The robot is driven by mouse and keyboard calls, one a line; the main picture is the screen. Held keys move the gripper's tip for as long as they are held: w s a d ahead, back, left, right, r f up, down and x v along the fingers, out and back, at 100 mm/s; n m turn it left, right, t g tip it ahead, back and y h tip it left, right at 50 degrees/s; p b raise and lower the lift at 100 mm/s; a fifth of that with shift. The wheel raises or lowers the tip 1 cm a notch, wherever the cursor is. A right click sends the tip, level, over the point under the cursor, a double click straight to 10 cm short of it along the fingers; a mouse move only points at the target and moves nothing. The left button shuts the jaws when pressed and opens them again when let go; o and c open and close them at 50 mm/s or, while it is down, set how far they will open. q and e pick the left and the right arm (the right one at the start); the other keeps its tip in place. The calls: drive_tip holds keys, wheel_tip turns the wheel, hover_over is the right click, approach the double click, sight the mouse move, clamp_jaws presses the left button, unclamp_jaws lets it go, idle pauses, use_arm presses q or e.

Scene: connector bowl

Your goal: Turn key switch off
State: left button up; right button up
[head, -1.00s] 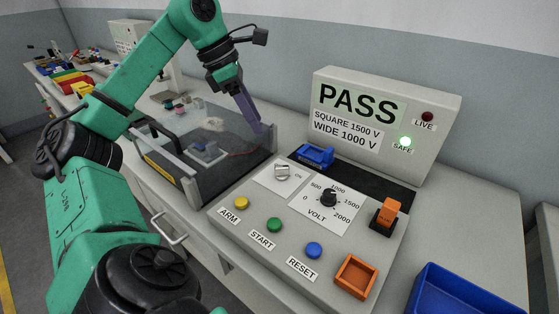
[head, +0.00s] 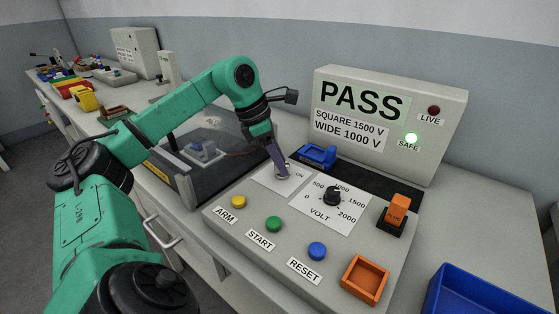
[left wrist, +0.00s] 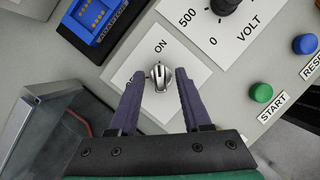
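The key switch (left wrist: 160,77) is a small silver knob on a white plate with an ON label, which shows in the left wrist view. My left gripper (left wrist: 157,83) is open, with its two purple fingers on either side of the knob and a gap to each. In the head view my left gripper (head: 281,172) points down at the key switch's plate (head: 262,182) and hides most of the knob. The label on the plate's other side is mostly hidden by a finger. My right gripper is not in view.
The panel carries a black VOLT knob (head: 332,196), yellow (head: 238,201), green (head: 274,224) and blue (head: 317,251) buttons, and an orange key block (head: 397,208). A blue connector (head: 318,156) lies behind the switch. A clear-lidded box (head: 190,175) stands to the left.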

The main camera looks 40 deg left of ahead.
use_arm(q)
clamp_jaws()
